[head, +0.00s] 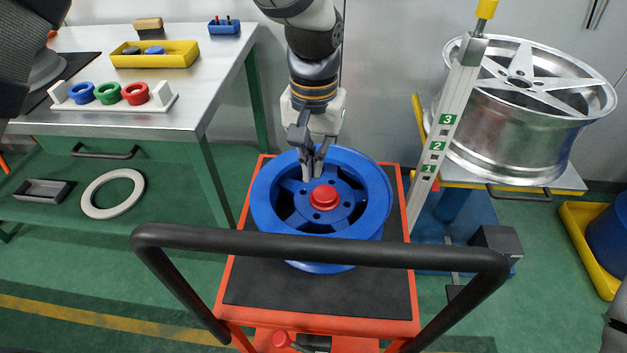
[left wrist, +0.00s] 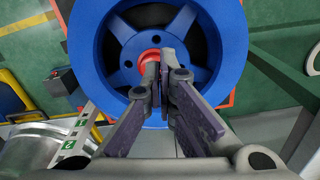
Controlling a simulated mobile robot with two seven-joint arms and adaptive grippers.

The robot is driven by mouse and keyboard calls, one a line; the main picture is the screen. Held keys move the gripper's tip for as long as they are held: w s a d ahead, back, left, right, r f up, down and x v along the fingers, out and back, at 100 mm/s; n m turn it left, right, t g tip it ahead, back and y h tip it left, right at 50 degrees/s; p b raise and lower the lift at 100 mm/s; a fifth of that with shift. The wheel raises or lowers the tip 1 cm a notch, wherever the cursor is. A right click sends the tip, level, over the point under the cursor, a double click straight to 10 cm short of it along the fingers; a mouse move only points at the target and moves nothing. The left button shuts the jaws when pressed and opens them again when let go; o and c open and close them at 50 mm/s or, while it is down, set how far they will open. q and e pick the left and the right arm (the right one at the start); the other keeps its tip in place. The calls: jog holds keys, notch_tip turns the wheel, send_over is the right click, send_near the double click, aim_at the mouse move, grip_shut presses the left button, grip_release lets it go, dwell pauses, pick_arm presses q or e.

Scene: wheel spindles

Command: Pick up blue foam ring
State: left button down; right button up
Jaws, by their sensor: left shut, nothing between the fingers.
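The blue foam ring (head: 81,93) sits at the left end of a white holder (head: 118,106) on the metal table at the left, beside a green ring (head: 107,93) and a red ring (head: 135,93). My left gripper (head: 313,168) is far to the right of it, over a blue wheel (head: 378,200). In the left wrist view my left gripper (left wrist: 164,72) is shut and empty, its tips in front of the wheel's red centre cap (left wrist: 147,57). Whether it touches the cap is unclear. The foam ring is outside the wrist view. My right gripper is not in view.
The wheel lies on a red cart (head: 245,285) with a black handle (head: 320,245). A yellow tray (head: 155,60) and a small blue bin (head: 224,27) stand behind the holder. A numbered post (head: 447,130) and a silver wheel (head: 520,120) stand right.

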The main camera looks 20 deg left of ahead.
pick_arm(q)
jog(key=f+g+b, duration=0.1)
jog(key=f, duration=0.1)
jog(key=d+f+n+g+b, duration=0.1)
jog(key=f, duration=0.2)
jog(key=f+b, duration=0.1)
jog(key=f, duration=0.2)
jog(key=shift+d+g+h, duration=0.3)
jog(key=shift+d+g, duration=0.1)
jog(key=shift+s+d+f+p, duration=0.15)
jog(key=shift+s, duration=0.5)
jog(key=shift+s+d+f+p, duration=0.1)
jog(key=shift+s+d, duration=0.1)
jog(key=shift+s, duration=0.45)
jog(key=shift+s+d+f+p, duration=0.15)
jog(key=shift+s, duration=0.5)
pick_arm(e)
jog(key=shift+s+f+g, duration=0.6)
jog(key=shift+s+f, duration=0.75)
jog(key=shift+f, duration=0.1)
pick_arm(q)
jog(key=shift+s, duration=0.1)
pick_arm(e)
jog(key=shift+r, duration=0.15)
